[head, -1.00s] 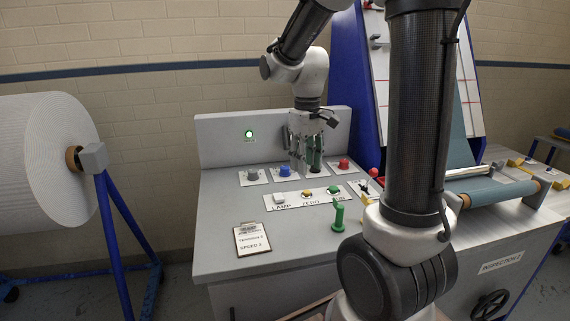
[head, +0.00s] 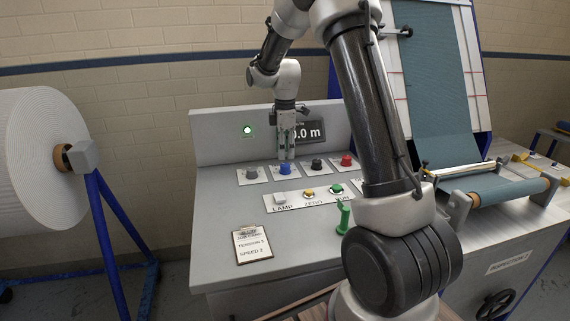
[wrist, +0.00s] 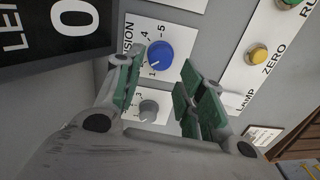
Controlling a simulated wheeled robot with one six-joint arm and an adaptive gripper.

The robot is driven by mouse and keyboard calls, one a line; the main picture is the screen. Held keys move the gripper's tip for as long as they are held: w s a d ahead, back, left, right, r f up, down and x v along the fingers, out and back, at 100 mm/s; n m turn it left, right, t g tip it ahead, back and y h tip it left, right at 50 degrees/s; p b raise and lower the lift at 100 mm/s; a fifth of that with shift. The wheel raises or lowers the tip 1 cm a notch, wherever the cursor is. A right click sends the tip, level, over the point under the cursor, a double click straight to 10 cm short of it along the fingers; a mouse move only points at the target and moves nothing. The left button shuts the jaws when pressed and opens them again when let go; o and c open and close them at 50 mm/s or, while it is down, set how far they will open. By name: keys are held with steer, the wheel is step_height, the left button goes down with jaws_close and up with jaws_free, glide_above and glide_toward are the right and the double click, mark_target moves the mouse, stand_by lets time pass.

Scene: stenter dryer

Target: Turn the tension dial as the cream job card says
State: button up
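The blue tension dial (head: 285,169) sits on a white plate on the console. In the wrist view the blue dial (wrist: 158,55) has numbers up to 5 around it, and its white mark appears to point near 1. My gripper (head: 286,154) points down just above the blue dial. In the wrist view my gripper (wrist: 158,84) is open, its green pads apart with nothing between them. The cream job card (head: 252,246) lies on a clipboard at the console's front left; it reads TENSION, probably 3, and SPEED 2.
Grey (head: 251,173), black (head: 318,164) and red (head: 347,160) knobs stand in the same row. In front are a yellow button (head: 309,193), a green button (head: 336,188) and an upright green handle (head: 343,217). A display (head: 308,132) stands behind.

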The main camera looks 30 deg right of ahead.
mark_target(285, 164)
step_height(285, 164, down, 6)
steer(key=shift+r, duration=0.15)
steer(key=c, duration=0.8)
